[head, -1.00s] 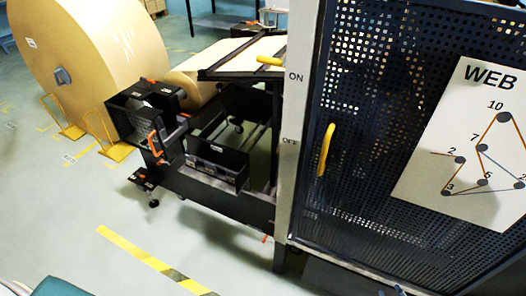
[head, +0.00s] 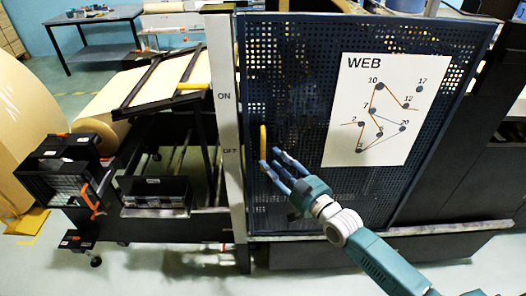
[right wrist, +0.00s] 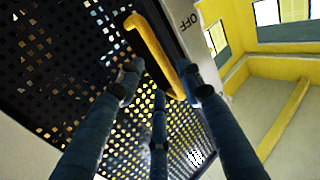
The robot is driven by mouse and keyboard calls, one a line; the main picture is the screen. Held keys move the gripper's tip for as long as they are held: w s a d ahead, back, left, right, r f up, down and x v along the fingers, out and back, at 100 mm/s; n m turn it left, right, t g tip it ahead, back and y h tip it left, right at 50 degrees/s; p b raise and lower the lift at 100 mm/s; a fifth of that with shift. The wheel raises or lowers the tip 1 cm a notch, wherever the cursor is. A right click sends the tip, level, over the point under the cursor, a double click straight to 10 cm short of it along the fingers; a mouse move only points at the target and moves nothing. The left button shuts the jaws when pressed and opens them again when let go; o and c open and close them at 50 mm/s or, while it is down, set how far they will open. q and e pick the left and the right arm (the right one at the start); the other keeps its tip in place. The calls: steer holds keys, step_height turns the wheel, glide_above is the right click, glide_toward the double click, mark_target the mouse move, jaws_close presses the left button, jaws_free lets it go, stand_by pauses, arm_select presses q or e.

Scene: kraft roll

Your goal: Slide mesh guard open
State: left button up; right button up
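The mesh guard (head: 300,80) is a dark blue perforated panel in a frame, with a white WEB sheet (head: 372,110) on it. Its left edge meets the pale post (head: 224,120) marked ON and OFF. Its yellow handle (head: 263,140) stands upright near that edge. My right gripper (head: 271,160) is at the handle's lower part, its fingers spread. In the right wrist view the yellow handle (right wrist: 152,50) runs between the fingers of my right gripper (right wrist: 160,82); I see no clear closing on it. My left gripper is out of view.
A table (head: 95,30) is at the back left. A dark cabinet (head: 450,160) is right of the guard.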

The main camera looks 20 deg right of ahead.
mark_target(264, 153)
steer(key=x, duration=0.5)
steer(key=shift+w+a+p, duration=0.15)
steer(key=shift+p, duration=0.2)
jaws_close()
